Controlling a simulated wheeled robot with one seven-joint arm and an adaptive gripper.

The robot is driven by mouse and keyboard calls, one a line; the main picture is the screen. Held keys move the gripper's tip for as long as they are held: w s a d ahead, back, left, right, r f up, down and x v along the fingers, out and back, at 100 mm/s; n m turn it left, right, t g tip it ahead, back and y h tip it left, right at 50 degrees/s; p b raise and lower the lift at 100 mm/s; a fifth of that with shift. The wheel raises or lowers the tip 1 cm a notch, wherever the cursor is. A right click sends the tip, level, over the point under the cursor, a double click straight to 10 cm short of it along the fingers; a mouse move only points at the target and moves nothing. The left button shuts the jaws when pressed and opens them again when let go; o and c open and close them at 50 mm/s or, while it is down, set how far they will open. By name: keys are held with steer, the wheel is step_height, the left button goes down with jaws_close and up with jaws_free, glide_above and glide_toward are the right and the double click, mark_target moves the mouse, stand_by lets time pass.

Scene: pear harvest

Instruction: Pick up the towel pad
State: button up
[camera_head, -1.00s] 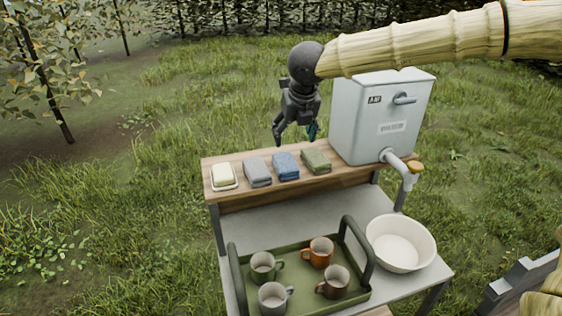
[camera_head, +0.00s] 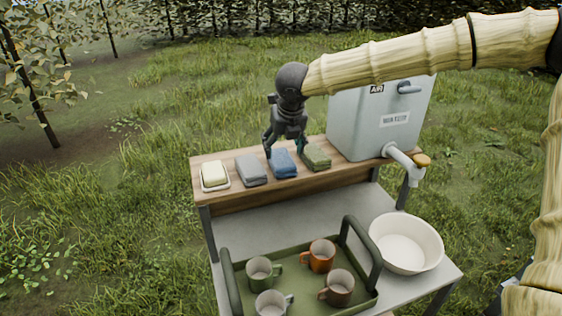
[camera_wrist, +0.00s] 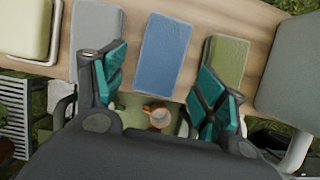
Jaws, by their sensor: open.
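Three folded towel pads lie in a row on the wooden shelf: a grey one (camera_head: 251,170), a blue one (camera_head: 282,164) and a green one (camera_head: 316,156). My gripper (camera_head: 286,148) is open and empty, just above the blue pad. In the wrist view the blue pad (camera_wrist: 163,54) shows in the gap between the two teal-padded fingers, a little beyond the fingertips. The left finger overlaps the grey pad (camera_wrist: 97,27) in that view. The right finger overlaps part of the green pad (camera_wrist: 226,60).
A soap bar on a dish (camera_head: 215,176) sits at the shelf's left end. A large grey water tank (camera_head: 370,125) with a tap stands at the right end. Below are a green tray (camera_head: 300,262) with several mugs and a white basin (camera_head: 405,243).

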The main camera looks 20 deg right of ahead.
mark_target(282, 158)
steer(key=shift+w+p+x, duration=0.2)
steer(key=shift+p+x, duration=1.2)
steer(key=shift+x, duration=2.15)
steer(key=shift+d+r, duration=0.1)
steer(key=shift+d, duration=0.05)
steer(key=c, duration=0.8)
